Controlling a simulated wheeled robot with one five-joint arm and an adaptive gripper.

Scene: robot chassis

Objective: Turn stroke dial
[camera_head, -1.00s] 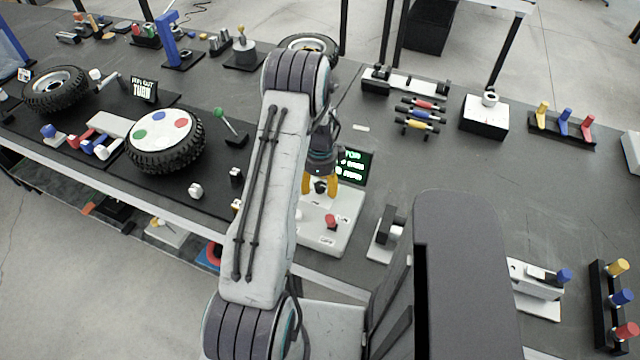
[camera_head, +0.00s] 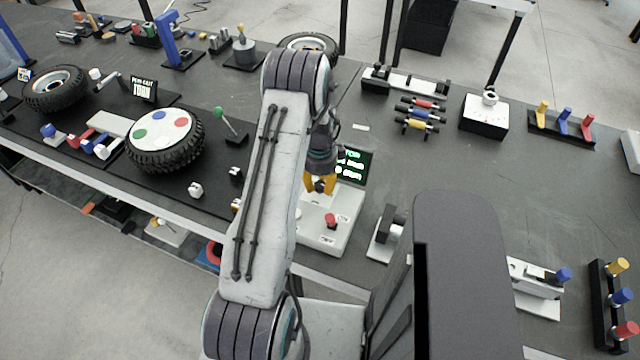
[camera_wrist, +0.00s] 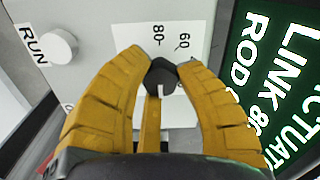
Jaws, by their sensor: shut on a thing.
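The stroke dial (camera_wrist: 161,75) is a small black knob with a pale mark. It sits on a white panel beside a scale printed with 80 and 60. My gripper (camera_wrist: 168,62) has yellow fingers and is shut on the dial, with fingertips on either side of it. In the head view, my gripper (camera_head: 320,184) points down at the white control box (camera_head: 322,236), and the dial is hidden there by the fingers. A screen (camera_head: 353,165) with green and white text stands behind the box; it also shows in the wrist view (camera_wrist: 270,80).
A white knob (camera_wrist: 60,46) beside the word RUN is on the same panel. A red button (camera_head: 330,220) is on the box's front part. A small black and white fixture (camera_head: 388,235) stands to the right. A tyre with coloured spots (camera_head: 165,137) lies to the left.

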